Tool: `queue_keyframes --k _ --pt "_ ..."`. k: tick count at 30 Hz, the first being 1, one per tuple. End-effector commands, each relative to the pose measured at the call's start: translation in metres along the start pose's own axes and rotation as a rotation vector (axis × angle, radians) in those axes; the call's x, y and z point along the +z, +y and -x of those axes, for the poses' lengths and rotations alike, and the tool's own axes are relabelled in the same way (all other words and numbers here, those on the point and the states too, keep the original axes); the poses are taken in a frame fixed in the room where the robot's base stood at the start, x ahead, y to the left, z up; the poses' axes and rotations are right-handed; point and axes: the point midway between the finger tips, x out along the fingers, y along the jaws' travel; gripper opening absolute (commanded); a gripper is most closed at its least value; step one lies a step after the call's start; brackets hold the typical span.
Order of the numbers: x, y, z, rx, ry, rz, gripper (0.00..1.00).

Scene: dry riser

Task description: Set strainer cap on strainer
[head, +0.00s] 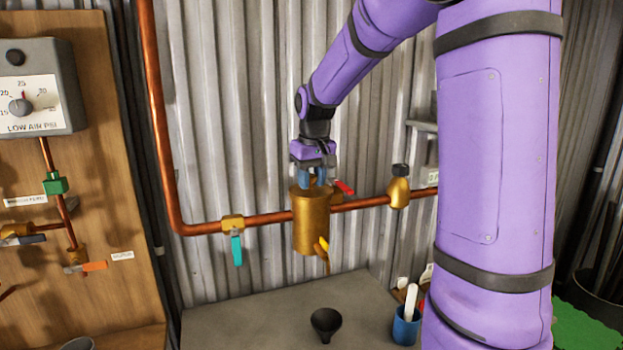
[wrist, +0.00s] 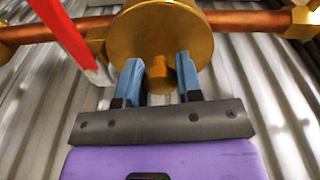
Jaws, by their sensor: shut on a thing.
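The strainer (head: 312,222) is a brass cylinder on the copper pipe in front of the corrugated wall. My gripper (head: 318,178) is right above its top, pointing down. In the wrist view my gripper (wrist: 159,82) has its blue fingers on either side of a small brass knob. The knob belongs to the strainer cap (wrist: 160,32), a round brass disc. The cap is at the strainer's top. The frames do not show whether it is fully seated or slightly raised, as the fingers and the cap hide the joint.
A red lever (head: 344,187) is close to the right of my gripper. A teal-handled valve (head: 236,240) is on the pipe to the left, and a brass fitting (head: 399,190) to the right. A black funnel (head: 326,324) and blue cup (head: 405,325) stand on the grey bench (head: 250,315).

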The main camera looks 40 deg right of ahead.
Motion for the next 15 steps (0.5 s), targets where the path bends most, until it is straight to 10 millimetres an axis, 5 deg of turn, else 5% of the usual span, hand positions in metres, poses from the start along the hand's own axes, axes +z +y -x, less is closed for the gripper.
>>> queue_keyframes --k 4,5,8,15 --pt "0.001 -0.0002 -0.002 -0.001 -0.005 0.0 0.02" --pt "0.001 -0.0002 -0.0021 -0.001 -0.005 0.0 0.37" --pt "0.001 -0.0003 -0.0019 -0.001 -0.005 0.0 0.6" --pt "0.0009 -0.0003 -0.0017 -0.001 -0.004 0.0 0.63"
